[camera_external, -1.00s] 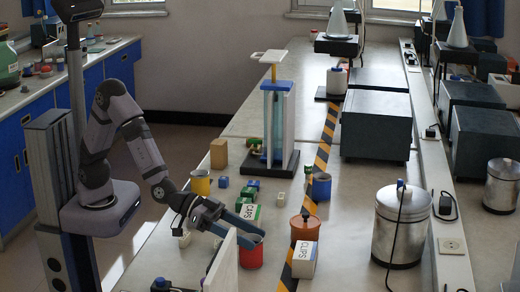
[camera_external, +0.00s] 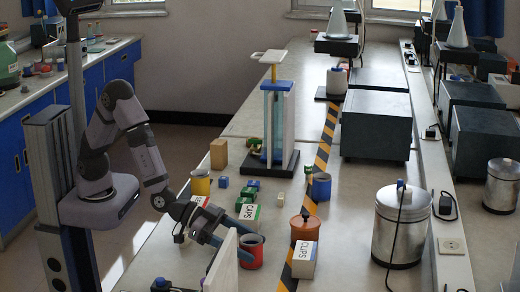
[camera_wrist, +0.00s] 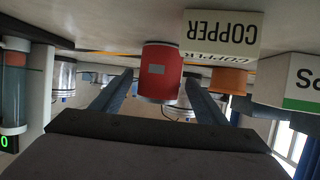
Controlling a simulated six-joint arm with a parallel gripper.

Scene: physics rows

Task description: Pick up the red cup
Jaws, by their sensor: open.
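The red cup (camera_external: 252,257) stands on the bench, with a white panel in front of it hiding part of its left side. In the wrist view, which is upside down, the red cup (camera_wrist: 160,85) appears between my two dark blue fingers. My gripper (camera_external: 250,246) is open and low over the bench, with its fingers on either side of the cup. It also shows in the wrist view (camera_wrist: 157,80). I see gaps beside the cup there, and cannot tell how deep it sits between the fingers.
A white and green clips box (camera_external: 250,213) stands just behind the cup. An orange lidded pot (camera_external: 305,229) and another clips box (camera_external: 304,262) stand to the right. The white panel (camera_external: 222,268) is close in front. A copper-labelled box (camera_wrist: 222,33) shows in the wrist view.

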